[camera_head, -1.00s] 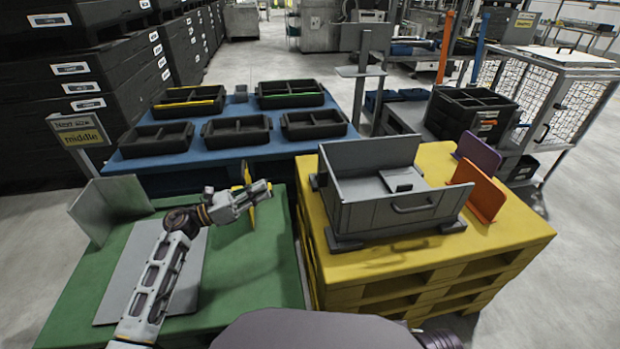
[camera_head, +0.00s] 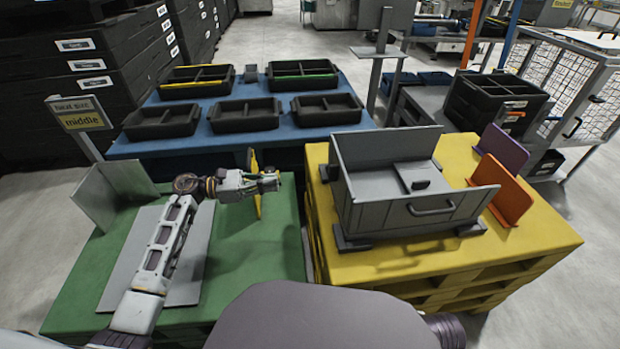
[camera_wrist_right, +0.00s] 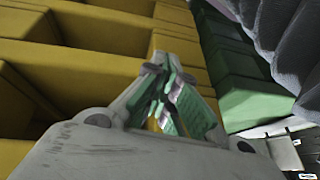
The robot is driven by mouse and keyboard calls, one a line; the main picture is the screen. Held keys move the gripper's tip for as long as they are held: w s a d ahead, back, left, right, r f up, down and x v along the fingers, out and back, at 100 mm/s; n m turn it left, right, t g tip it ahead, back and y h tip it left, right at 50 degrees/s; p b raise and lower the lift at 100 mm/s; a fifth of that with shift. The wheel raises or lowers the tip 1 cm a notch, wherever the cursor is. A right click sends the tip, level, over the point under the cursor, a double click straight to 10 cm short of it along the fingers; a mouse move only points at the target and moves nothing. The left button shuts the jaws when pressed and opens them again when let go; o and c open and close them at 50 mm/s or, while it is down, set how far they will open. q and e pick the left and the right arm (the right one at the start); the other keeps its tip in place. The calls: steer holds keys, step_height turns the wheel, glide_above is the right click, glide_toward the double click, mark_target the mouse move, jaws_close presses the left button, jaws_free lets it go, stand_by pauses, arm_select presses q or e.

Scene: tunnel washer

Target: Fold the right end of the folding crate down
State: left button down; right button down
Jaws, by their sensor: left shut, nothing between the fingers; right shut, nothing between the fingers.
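The grey folding crate (camera_head: 385,217) stands on the yellow pallet stack. Its back wall (camera_head: 390,148), left end (camera_head: 342,187) and front wall with a handle are upright. No wall stands at its right end; a flat grey panel with a small dark piece (camera_head: 420,184) lies low inside. My left gripper (camera_head: 274,182) is shut and empty above the green table, left of the crate and apart from it. My right gripper (camera_wrist_right: 172,105) is shut and empty in the right wrist view, close to the yellow pallet's side. The head view does not show it.
Orange (camera_head: 502,189) and purple (camera_head: 502,151) upright plates stand right of the crate. A yellow plate (camera_head: 255,188) stands beside my left gripper. Several black trays rest on the blue table (camera_head: 215,145) behind. The pallet's front right top is clear.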

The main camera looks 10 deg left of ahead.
mark_target(335, 181)
arm_select(q)
steer(key=shift+d, duration=0.15)
